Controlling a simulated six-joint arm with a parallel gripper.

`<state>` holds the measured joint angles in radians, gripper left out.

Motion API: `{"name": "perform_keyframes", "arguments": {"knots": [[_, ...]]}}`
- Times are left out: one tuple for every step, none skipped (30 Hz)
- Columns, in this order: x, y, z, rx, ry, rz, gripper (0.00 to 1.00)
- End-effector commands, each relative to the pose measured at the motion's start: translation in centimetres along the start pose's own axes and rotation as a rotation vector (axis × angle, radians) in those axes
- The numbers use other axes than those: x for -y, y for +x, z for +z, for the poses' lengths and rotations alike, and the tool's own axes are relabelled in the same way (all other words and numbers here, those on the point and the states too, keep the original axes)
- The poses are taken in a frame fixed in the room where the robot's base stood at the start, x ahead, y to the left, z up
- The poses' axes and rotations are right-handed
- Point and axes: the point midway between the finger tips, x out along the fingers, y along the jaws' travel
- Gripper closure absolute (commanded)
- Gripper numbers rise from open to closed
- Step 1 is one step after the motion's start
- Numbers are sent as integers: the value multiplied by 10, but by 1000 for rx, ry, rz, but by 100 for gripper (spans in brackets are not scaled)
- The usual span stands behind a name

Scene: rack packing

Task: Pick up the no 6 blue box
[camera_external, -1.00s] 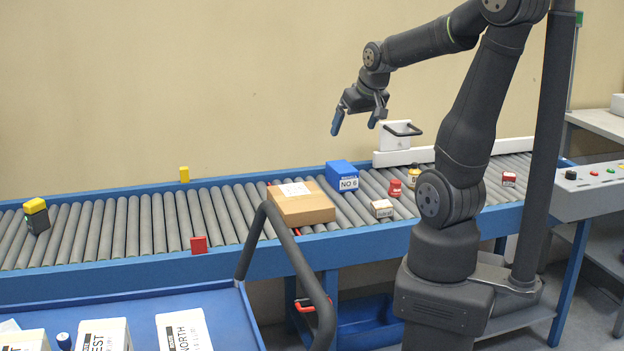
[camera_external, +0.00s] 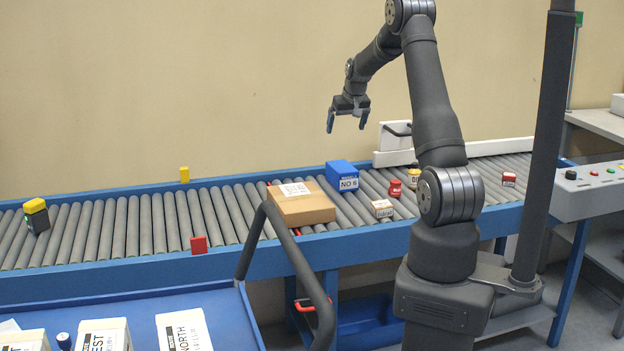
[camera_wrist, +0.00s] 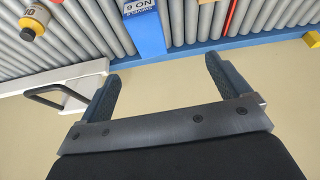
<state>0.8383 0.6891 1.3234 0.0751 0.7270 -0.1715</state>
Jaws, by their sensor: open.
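The blue box (camera_external: 341,174) marked NO 6 sits on the roller conveyor, close to its far rail and just right of a cardboard box. In the wrist view, part of the blue box (camera_wrist: 146,30) shows at the top middle, its NO 6 label upside down and cut by the frame edge. My gripper (camera_external: 347,127) is open and empty, above and a little behind the blue box, with its fingers pointing down.
A cardboard box (camera_external: 303,206) lies directly left of the blue box. A white panel with a dark handle (camera_external: 397,136) rises behind the conveyor.

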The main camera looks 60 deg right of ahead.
Motion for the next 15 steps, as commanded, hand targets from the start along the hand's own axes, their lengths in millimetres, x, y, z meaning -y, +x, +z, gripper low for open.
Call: {"name": "perform_keyframes", "arguments": {"knots": [[-10, 16, -4, 6, 9, 3, 6], [-14, 23, -7, 8, 13, 4, 6], [-20, 32, -9, 10, 18, 5, 6], [-23, 37, -11, 11, 20, 6, 6], [-26, 42, -12, 12, 22, 7, 6], [-29, 47, -14, 12, 24, 8, 6], [-31, 50, -14, 13, 26, 8, 6], [-33, 53, -15, 14, 27, 9, 6], [-34, 55, -16, 13, 28, 9, 6], [-35, 58, -16, 14, 28, 9, 6], [-35, 61, -16, 14, 28, 9, 6], [-35, 66, -16, 15, 28, 9, 6], [-35, 70, -15, 16, 28, 9, 6], [-35, 74, -15, 16, 28, 9, 6], [-35, 82, -15, 17, 28, 9, 6]]}}
